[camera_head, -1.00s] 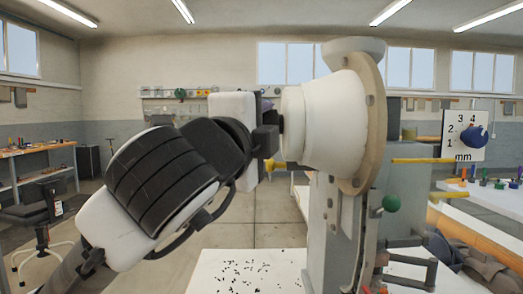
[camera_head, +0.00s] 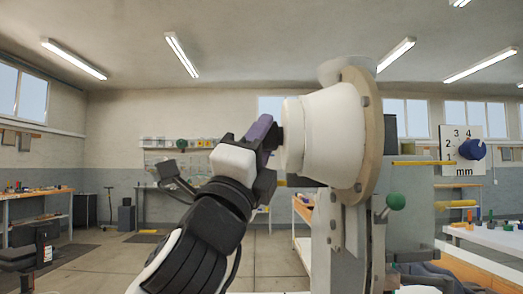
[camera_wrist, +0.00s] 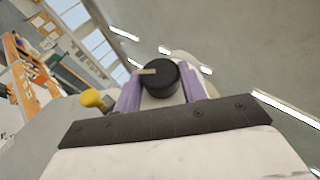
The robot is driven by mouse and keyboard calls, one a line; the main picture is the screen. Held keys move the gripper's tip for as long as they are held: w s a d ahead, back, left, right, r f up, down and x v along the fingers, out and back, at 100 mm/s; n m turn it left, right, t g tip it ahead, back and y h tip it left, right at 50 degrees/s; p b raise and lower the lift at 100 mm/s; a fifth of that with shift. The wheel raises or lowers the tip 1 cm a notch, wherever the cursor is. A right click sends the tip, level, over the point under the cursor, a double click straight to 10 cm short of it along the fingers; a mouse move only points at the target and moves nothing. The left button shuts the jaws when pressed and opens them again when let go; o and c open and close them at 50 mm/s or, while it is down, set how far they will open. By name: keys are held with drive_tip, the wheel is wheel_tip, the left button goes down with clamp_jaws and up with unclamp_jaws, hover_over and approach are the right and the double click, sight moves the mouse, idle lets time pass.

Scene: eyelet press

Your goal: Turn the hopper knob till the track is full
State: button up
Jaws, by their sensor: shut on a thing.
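The hopper (camera_head: 325,135) is a large white drum with a tan rim on the press at centre right in the head view. Its small black knob (camera_head: 281,138) sticks out on the left side. In the wrist view the knob (camera_wrist: 162,80) is a round black cap with a pale mark, between purple fingers. My gripper (camera_head: 266,134) is shut on the knob, tilted. The wrist view shows my gripper (camera_wrist: 158,90) with a finger on each side of the knob. A grey upright track (camera_head: 343,235) runs below the hopper; I cannot tell how full it is.
A green ball handle (camera_head: 395,201) and yellow rods (camera_head: 455,203) stand out at the press's right. A dial board marked mm (camera_head: 462,150) is at far right, above a white table (camera_head: 485,242). Open floor lies to the left.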

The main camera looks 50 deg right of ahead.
idle(0.4)
drive_tip(key=o, duration=1)
drive_tip(key=b+v, duration=0.2)
drive_tip(key=v, duration=1.1)
drive_tip(key=shift+s+a+f+b, duration=0.1)
drive_tip(key=shift+a+f+b, duration=0.2)
drive_tip(key=shift+b, duration=0.1)
